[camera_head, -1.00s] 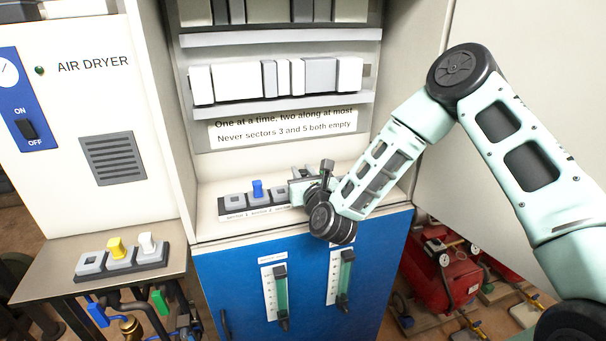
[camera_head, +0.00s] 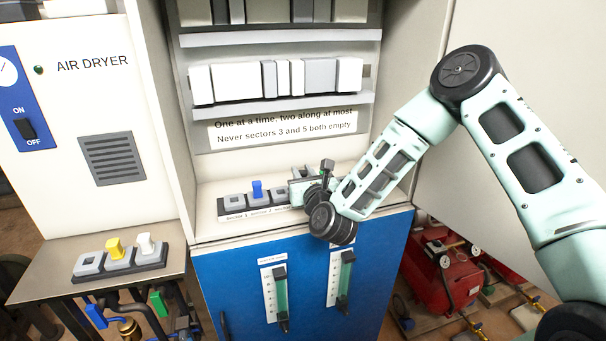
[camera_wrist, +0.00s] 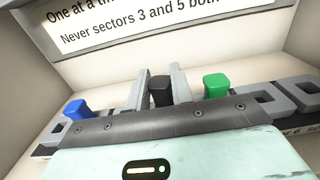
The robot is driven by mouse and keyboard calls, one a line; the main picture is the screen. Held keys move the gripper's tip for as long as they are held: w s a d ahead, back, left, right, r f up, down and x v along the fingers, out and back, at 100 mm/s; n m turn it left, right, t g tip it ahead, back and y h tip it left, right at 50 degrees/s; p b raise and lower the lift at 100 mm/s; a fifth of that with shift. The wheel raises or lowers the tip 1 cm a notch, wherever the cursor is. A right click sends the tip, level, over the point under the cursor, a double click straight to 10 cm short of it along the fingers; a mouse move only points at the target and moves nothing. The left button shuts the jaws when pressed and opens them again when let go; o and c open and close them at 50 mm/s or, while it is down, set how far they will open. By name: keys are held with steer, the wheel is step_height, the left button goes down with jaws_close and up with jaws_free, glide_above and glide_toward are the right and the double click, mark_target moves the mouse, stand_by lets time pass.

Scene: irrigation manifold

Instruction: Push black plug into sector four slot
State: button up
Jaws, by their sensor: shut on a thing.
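The black plug (camera_wrist: 160,92) shows in the wrist view between the two grey fingers of my gripper (camera_wrist: 160,90). My gripper is shut on it, over the slot row on the cabinet ledge. My wrist hides the plug's lower end and the slot under it, so I cannot tell how deep it sits. In the head view my gripper (camera_head: 306,186) covers the right part of the slot row (camera_head: 235,203). A blue plug (camera_head: 257,188) stands upright in a slot to the left. A green plug (camera_wrist: 215,86) stands just right of my gripper in the wrist view.
An open slot block (camera_wrist: 268,102) lies right of the green plug. A sign (camera_head: 284,126) above reads "Never sectors 3 and 5 both empty". On the left side table, another row holds a yellow plug (camera_head: 114,248) and a white plug (camera_head: 147,243), with one empty slot (camera_head: 89,262).

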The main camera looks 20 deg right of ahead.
steer(key=shift+f+b, duration=0.55)
steer(key=shift+b, duration=0.05)
steer(key=o, duration=0.7)
steer(key=s+b, duration=0.2)
steer(key=s, duration=0.9)
stand_by(0.4)
stand_by(0.4)
